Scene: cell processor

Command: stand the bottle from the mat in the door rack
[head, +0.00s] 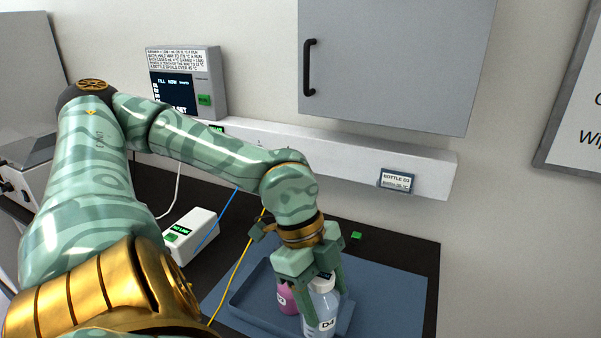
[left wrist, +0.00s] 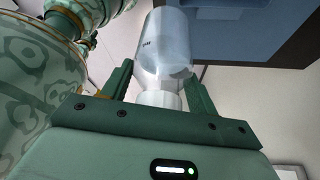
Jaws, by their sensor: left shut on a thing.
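My left gripper (head: 312,275) points down at the front right of the bench in the head view. It is shut on a clear, white-capped bottle (head: 321,306) labelled D4. In the left wrist view the bottle (left wrist: 165,48) sits between the two green fingers, cap end toward the palm. Behind it in the head view is a pink bottle (head: 286,299), partly hidden by the gripper. A blue mat (head: 393,285) lies under them; whether the held bottle touches anything below is unclear. No door rack can be made out. My right gripper is out of view.
A blue tray (head: 250,290) lies on the mat around the bottles. A grey cabinet door (head: 400,60) with a black handle (head: 309,68) is shut above a white ledge (head: 340,160) bearing a bottle label. A white box (head: 190,228) and cables lie on the left.

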